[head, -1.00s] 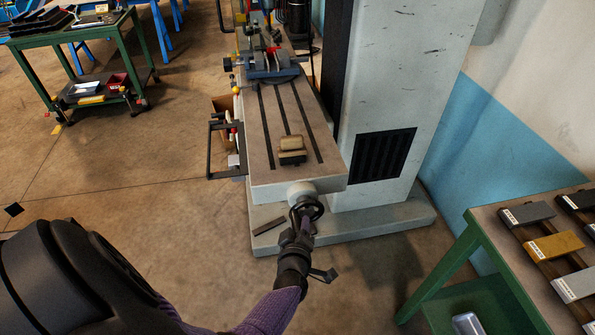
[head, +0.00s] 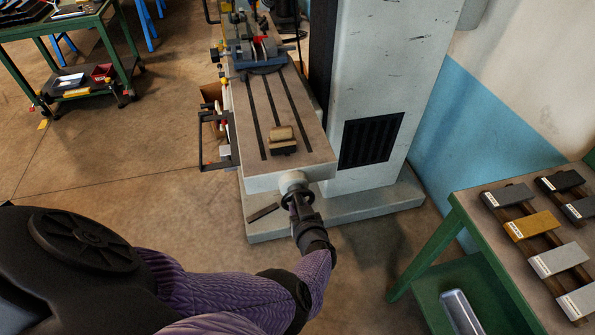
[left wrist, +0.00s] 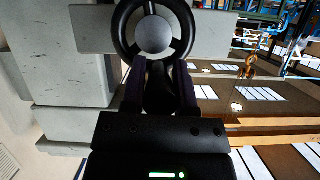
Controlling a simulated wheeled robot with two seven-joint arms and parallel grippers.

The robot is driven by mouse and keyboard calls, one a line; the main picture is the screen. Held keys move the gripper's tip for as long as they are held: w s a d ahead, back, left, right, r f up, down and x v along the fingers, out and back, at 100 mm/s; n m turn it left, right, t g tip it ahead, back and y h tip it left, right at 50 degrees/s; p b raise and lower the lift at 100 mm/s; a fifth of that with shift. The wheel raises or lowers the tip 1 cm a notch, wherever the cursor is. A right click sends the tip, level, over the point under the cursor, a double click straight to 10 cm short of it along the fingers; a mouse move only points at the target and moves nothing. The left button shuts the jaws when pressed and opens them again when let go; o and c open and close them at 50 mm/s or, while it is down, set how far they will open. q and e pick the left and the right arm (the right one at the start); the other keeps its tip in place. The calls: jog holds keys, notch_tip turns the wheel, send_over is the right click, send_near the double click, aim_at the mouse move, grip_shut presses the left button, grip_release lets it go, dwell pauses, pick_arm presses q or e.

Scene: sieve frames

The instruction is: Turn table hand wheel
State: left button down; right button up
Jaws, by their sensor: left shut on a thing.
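The table hand wheel (head: 286,199) is a dark ring at the front end of the machine's slotted grey table (head: 242,160). In the left wrist view it shows as a black spoked wheel with a grey hub (left wrist: 153,34). My left gripper (head: 301,203) is at the wheel, reaching it from the front. In the left wrist view its two fingers (left wrist: 160,85) stand on either side of a dark handle just below the rim, and they are shut on it. The gripper hides part of the wheel in the head view. My right gripper is not in view.
A wooden-topped brush or block (head: 283,140) lies on the table, and a vise (head: 255,50) stands farther back. The machine column (head: 390,70) rises at the right. A green bench (head: 480,205) with several metal blocks is at the right. Floor is open at the left.

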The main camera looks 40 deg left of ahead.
pick_arm(q)
jog(key=shift+w+d+f+m, duration=0.1)
jog(key=shift+d+m, duration=0.15)
jog(key=shift+m, duration=0.15)
jog(key=shift+g+y, duration=0.3)
jog(key=shift+c, duration=1.9)
grip_release()
jog(key=shift+d, duration=0.1)
